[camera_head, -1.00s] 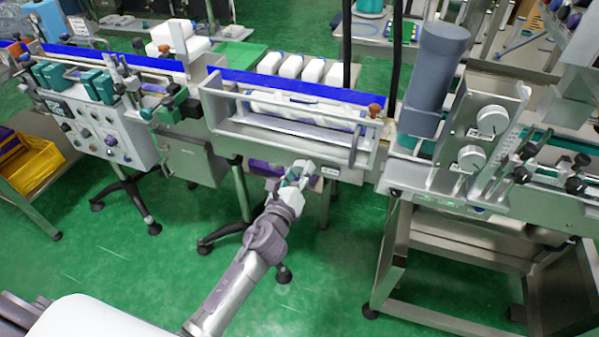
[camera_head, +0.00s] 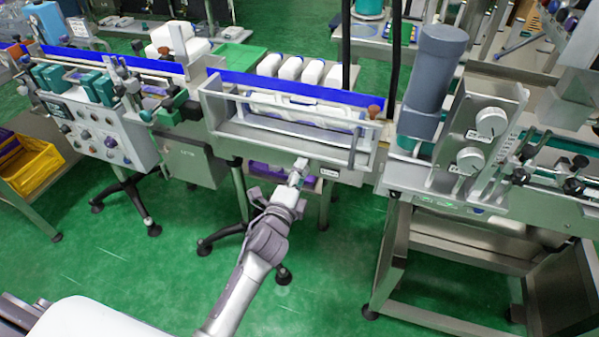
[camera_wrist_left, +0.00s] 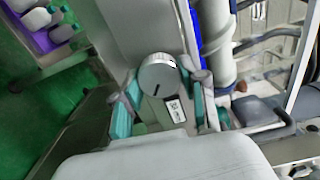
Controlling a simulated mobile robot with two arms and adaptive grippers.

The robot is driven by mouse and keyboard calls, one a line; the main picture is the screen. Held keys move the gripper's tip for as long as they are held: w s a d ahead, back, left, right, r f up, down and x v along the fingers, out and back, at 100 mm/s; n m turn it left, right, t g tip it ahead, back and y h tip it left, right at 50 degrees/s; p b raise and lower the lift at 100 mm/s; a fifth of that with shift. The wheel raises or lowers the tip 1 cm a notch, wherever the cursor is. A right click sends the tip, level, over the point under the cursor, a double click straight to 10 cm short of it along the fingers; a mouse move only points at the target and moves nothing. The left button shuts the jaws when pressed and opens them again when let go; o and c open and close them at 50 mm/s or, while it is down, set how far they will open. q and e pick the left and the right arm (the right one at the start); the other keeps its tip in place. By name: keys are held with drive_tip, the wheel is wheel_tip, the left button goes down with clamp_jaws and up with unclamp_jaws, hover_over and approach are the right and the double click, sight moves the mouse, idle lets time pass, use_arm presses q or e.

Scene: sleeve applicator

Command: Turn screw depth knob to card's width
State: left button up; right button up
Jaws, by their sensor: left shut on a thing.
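A round silver knob (camera_wrist_left: 158,75) with a black line on its face sits on the grey machine front in the left wrist view. A small white label (camera_wrist_left: 175,110) is beside it. My left gripper (camera_wrist_left: 160,98) has one teal-padded finger on each side of the knob and is shut on it. In the head view my left gripper (camera_head: 297,172) is at the lower front of the middle machine section (camera_head: 275,145) and hides the knob. My right gripper is not in view. No card can be made out.
Two larger dials (camera_head: 490,122) are on the tilted panel at the right, near a dark grey cylinder (camera_head: 432,70). A control panel (camera_head: 100,135) with several knobs is at the left. The green floor (camera_head: 130,270) in front is open.

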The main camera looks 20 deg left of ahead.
use_arm(q)
drive_tip(key=m+p, duration=0.2)
drive_tip(key=m, duration=1.2)
drive_tip(key=m+p, duration=0.2)
drive_tip(key=m, duration=1.3)
drive_tip(key=shift+a+f, duration=0.1)
drive_tip(key=shift+f, duration=0.1)
idle(1.1)
idle(0.5)
drive_tip(key=o, duration=1.1)
drive_tip(key=shift+o, duration=0.2)
drive_tip(key=shift+r, duration=0.1)
